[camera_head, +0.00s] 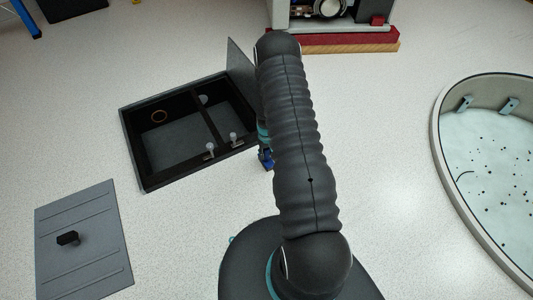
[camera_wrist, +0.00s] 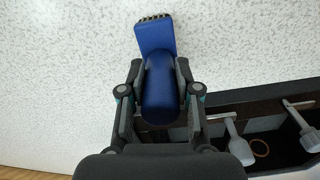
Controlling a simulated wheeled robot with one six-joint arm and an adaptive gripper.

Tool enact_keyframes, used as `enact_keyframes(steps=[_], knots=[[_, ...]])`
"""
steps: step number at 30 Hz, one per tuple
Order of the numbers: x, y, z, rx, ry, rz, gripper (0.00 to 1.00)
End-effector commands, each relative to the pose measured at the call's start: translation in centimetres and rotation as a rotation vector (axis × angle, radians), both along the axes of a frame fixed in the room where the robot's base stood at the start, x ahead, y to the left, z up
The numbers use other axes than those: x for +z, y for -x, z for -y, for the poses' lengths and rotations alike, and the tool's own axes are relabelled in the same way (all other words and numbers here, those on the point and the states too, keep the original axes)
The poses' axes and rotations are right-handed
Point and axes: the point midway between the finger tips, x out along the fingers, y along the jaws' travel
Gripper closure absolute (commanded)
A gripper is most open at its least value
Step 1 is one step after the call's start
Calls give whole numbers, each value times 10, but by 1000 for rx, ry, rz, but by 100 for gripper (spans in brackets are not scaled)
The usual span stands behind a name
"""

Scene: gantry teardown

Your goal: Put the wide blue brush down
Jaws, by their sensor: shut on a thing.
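The wide blue brush (camera_wrist: 158,90) is between the fingers of my gripper (camera_wrist: 158,88) in the wrist view. Its dark bristle end points to the top of that view, over the pale speckled surface. My gripper is shut on the brush's blue body. In the head view my arm hides most of the gripper, and a small bit of blue (camera_head: 267,159) shows at the arm's left edge, beside the dark box. Whether the brush touches the surface I cannot tell.
The dark divided box (camera_head: 143,177) has its lid raised and also shows in the wrist view (camera_wrist: 238,107). A grey panel with a black knob (camera_head: 85,262) lies at lower left. A round basin (camera_head: 447,165) stands at right. Pale floor between arm and basin is clear.

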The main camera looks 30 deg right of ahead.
Motion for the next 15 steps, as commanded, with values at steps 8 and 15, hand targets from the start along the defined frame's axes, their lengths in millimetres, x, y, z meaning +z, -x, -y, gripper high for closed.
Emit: enact_keyframes(steps=[8, 15], knots=[[-2, 0, 0, 0, 0, 0, 43], [-1, 0, 0, 0, 0, 0, 43]])
